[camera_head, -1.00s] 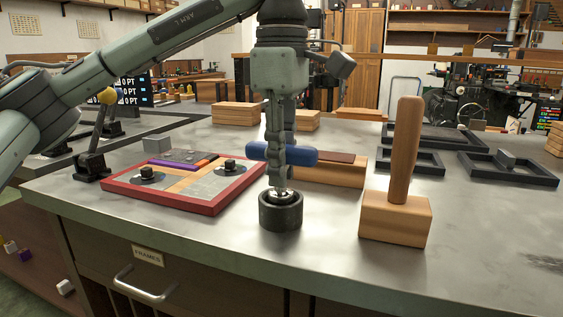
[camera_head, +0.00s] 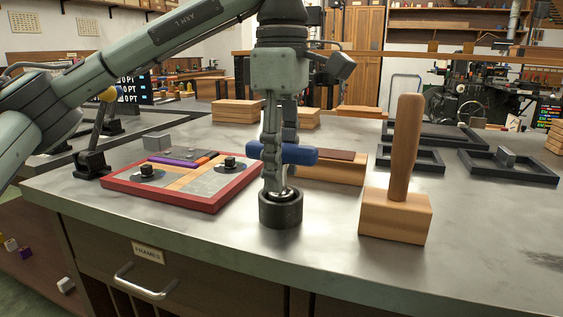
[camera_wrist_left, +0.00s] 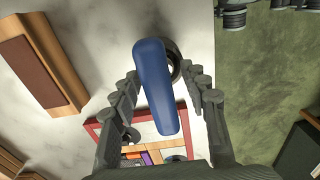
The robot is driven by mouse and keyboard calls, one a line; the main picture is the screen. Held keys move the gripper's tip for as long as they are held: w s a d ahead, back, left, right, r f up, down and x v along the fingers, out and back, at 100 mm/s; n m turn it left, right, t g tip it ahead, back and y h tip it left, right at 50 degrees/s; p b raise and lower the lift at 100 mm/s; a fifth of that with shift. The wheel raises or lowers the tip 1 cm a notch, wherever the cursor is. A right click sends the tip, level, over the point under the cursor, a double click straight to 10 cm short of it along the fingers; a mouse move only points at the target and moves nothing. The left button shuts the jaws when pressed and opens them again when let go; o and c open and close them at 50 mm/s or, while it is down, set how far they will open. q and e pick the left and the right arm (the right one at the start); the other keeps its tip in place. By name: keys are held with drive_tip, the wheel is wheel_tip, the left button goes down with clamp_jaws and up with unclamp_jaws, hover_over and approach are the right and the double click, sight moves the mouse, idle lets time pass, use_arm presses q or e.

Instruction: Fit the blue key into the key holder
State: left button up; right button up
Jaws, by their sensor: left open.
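The blue key (camera_head: 300,154) has a rounded blue crossbar that lies level over the key holder (camera_head: 281,210), a short black cylinder on the bench. The key's lower end is at the holder's opening; how deep it sits is hidden. In the left wrist view the blue key (camera_wrist_left: 158,88) hides most of the holder (camera_wrist_left: 174,62). My left gripper (camera_head: 277,172) points down over the holder. Its open fingers (camera_wrist_left: 163,98) stand on either side of the bar, with gaps visible in the wrist view. My right gripper is not in view.
A red-framed tray (camera_head: 207,203) lies left of the holder. A wooden mallet (camera_head: 396,216) stands upright to the right, and a wooden block with a brown top (camera_head: 335,172) lies behind. Dark frames (camera_head: 435,165) are at the back right. The front right bench surface is clear.

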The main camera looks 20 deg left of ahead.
use_arm(q)
wheel_tip(320, 180, up, 12)
idle(0.6)
